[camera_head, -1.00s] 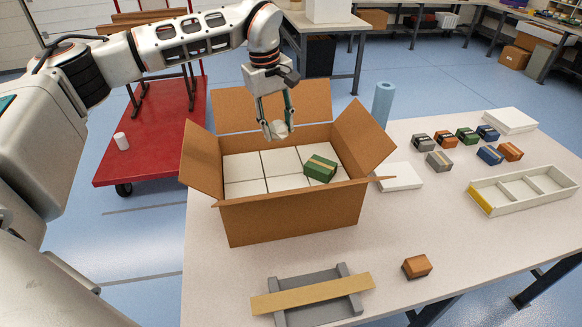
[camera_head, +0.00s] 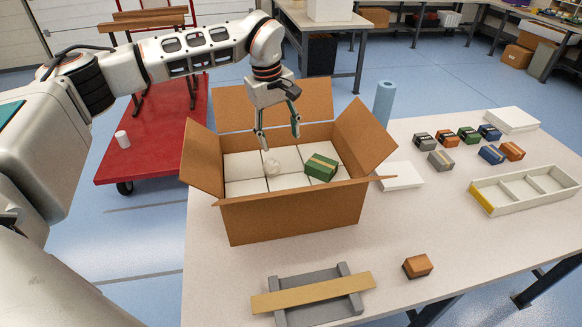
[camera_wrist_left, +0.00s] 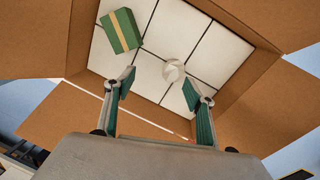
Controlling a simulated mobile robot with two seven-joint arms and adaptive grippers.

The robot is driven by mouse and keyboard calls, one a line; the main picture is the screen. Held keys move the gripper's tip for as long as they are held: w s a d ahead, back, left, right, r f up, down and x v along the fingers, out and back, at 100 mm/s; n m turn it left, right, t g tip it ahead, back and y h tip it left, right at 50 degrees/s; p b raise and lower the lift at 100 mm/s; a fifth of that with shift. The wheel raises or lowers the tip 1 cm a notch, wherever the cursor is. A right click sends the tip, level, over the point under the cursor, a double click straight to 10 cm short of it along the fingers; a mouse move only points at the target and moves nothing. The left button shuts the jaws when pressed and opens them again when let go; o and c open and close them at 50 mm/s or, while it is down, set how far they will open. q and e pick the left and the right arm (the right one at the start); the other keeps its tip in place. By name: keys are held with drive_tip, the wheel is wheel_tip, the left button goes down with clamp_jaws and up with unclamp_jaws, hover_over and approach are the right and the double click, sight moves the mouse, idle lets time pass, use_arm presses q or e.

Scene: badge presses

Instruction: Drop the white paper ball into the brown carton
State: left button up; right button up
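The brown carton (camera_head: 290,215) stands open on the table with its flaps spread. White blocks or boxes (camera_head: 243,167) line its inside. The white paper ball (camera_head: 272,167) is inside the carton, below my left gripper and apart from its fingers. It also shows in the left wrist view (camera_wrist_left: 174,71), beyond the fingertips. A green box with a tan band (camera_head: 321,167) lies in the carton to the right of the ball. My left gripper (camera_head: 280,143) is open and empty above the carton; its fingers are spread in the left wrist view (camera_wrist_left: 158,92). My right gripper is not in view.
Several small coloured boxes (camera_head: 465,135) and a white divided tray (camera_head: 525,190) are on the table's right side. A blue roll (camera_head: 384,104) stands behind the carton. A grey fixture with a tan bar (camera_head: 313,293) and an orange box (camera_head: 417,266) are in front. A red cart (camera_head: 150,160) stands left.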

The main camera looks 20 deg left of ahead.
use_arm(q)
wheel_tip(320, 180, up, 12)
drive_tip(key=s+a, duration=0.1)
drive_tip(key=shift+s, duration=0.15)
idle(0.3)
drive_tip(key=shift+s+f, duration=0.1)
drive_tip(key=shift+f, duration=0.05)
